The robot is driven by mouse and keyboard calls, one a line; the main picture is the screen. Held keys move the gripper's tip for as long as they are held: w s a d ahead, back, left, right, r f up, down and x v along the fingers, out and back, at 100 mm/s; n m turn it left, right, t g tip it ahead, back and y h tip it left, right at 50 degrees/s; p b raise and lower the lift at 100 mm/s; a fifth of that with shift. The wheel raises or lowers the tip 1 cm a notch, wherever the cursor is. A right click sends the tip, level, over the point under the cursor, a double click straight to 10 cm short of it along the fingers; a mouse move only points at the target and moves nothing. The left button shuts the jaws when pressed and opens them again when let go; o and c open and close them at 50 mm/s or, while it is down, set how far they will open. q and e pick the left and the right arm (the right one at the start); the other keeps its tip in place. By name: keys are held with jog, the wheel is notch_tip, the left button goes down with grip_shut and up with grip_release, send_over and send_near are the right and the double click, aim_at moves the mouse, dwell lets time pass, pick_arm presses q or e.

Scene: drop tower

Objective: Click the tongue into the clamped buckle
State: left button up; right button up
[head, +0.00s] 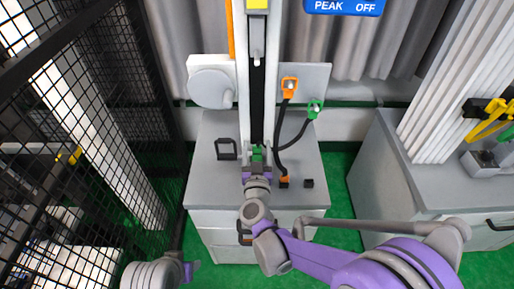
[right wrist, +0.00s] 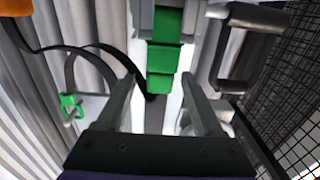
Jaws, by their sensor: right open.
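A green stepped block (right wrist: 165,55) shows in the right wrist view, held in grey hardware at the tower's foot; I cannot tell whether it is the clamped buckle. My right gripper (head: 257,158) is at that spot, and in the right wrist view its open fingers (right wrist: 158,90) stand on either side of the block's lower end. Whether they touch it is unclear. An orange looped fitting (head: 289,84) and a green looped fitting (head: 315,107), possibly tongues, hang on a grey panel with black straps. My left gripper (head: 190,270) is low at left, its fingers unclear.
The tower stands on a grey cabinet (head: 205,185). A black handle (head: 226,149) and small orange piece (head: 285,180) are on its top. Black mesh fencing (head: 95,110) is at left. Another bench (head: 385,170) with a yellow-black device (head: 490,118) is at right.

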jog(key=s, duration=1)
jog(key=shift+s, duration=0.4)
